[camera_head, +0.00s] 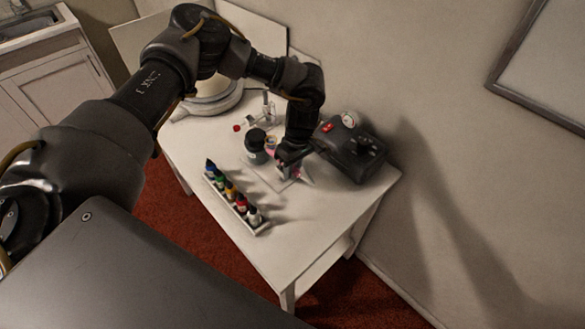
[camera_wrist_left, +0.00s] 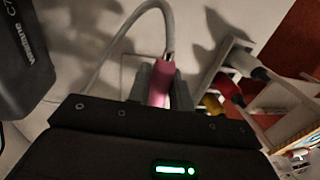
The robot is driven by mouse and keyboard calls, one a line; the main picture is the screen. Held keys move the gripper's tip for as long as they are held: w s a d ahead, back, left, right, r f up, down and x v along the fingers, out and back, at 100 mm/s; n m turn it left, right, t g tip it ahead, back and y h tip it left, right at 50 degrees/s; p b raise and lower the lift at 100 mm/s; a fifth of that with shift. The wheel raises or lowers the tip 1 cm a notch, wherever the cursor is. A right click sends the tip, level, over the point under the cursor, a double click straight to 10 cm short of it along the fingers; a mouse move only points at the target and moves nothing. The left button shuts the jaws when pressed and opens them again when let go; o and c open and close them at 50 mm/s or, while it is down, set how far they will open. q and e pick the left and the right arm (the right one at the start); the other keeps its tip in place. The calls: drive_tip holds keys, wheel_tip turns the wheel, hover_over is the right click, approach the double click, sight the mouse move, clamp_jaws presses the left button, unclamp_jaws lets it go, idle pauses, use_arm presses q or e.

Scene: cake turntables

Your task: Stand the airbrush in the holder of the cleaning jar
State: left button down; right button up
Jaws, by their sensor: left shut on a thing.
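My left gripper (camera_head: 288,172) reaches down over the white table from the left. In the left wrist view its fingers (camera_wrist_left: 160,88) are shut on the pink airbrush (camera_wrist_left: 161,82), and a grey hose (camera_wrist_left: 143,12) curves away from it. In the head view the airbrush is mostly hidden by the gripper. A dark, lidded jar (camera_head: 256,146), which looks like the cleaning jar, stands just left of the gripper. Its holder cannot be made out clearly. My right gripper is not in view.
A black compressor (camera_head: 352,152) with a gauge stands right of the gripper; it also shows in the left wrist view (camera_wrist_left: 22,60). A rack of paint bottles (camera_head: 236,204) lies toward the front left. A turntable (camera_head: 208,107) is at the back. The table's front right (camera_head: 310,230) is clear.

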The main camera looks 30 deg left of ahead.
use_arm(q)
drive_tip(key=shift+f+b, duration=0.25)
drive_tip(key=shift+b, duration=0.05)
drive_tip(key=c, duration=1.2)
unclamp_jaws()
drive_tip(key=shift+f, duration=0.1)
drive_tip(key=shift+w+r, duration=0.15)
drive_tip(key=shift+r, duration=0.35)
drive_tip(key=shift+w+d+r+b, duration=0.15)
drive_tip(key=shift+r+b, duration=0.35)
drive_tip(key=shift+r, duration=1.15)
drive_tip(key=shift+w+r+b, duration=0.3)
drive_tip(key=shift+r+b, duration=0.15)
drive_tip(key=shift+r, duration=1.15)
drive_tip(key=shift+w+d+r+b, duration=0.15)
drive_tip(key=shift+r+b, duration=0.35)
drive_tip(key=shift+r, duration=1.15)
